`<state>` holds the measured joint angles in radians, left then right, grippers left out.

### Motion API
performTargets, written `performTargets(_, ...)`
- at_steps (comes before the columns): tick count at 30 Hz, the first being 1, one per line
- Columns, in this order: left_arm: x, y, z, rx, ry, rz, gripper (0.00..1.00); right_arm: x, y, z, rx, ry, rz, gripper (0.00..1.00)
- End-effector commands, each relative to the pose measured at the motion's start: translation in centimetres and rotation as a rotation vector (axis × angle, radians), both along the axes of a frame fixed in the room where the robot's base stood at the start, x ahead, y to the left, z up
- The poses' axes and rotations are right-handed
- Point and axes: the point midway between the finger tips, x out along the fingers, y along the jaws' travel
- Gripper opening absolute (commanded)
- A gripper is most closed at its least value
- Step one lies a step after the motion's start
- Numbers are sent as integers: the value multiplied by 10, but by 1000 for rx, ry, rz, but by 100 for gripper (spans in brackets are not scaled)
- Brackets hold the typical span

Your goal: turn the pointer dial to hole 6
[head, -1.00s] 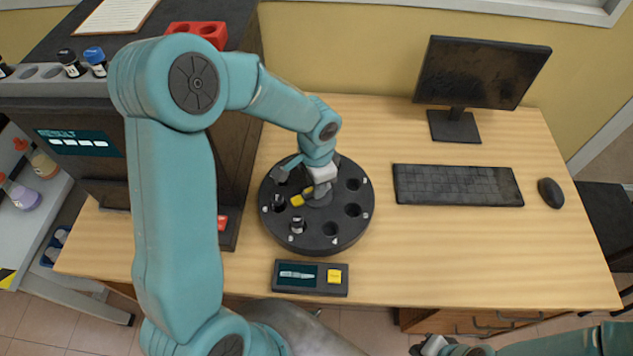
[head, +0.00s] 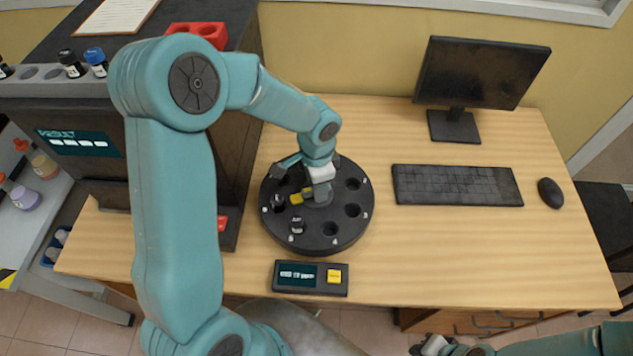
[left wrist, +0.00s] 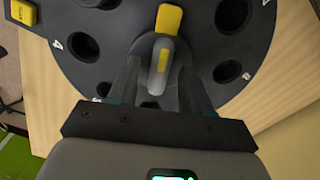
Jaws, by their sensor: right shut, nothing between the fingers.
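The black round dial (head: 346,226) with a ring of holes sits on the desk. Its grey centre knob (left wrist: 153,48) carries a yellow pointer (head: 297,198), which points left in the head view, roughly toward a hole holding a dark-capped vial (head: 278,200). A second vial (head: 297,226) stands in a front hole. My left gripper (left wrist: 160,75) is open over the centre, its fingers on either side of the knob with gaps showing. A "4" shows beside one hole; I cannot tell which hole is 6. My right gripper (head: 430,346) is shut and empty at the bottom right, away from the dial.
A small console (head: 310,279) with a screen and yellow button is in front of the dial. A dark analyser (head: 240,150) stands left. A keyboard (head: 457,185), mouse (head: 550,193) and monitor (head: 480,72) are to the right. Desk between dial and keyboard is clear.

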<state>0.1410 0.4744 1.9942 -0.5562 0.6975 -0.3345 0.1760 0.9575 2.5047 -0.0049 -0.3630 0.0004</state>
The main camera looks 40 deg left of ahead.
Motion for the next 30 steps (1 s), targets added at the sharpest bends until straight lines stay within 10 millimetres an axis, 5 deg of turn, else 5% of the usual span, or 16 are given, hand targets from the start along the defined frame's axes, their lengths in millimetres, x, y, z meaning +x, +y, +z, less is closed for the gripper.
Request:
performTargets(8,0,0,7,1,-1,1,49,0,0,0,0,0,0,0)
performTargets(24,0,0,134,1,-4,-1,49,0,0,3,0,0,0,0)
performTargets(30,-1,0,158,0,0,0,49,0,0,4,0,0,0,0)
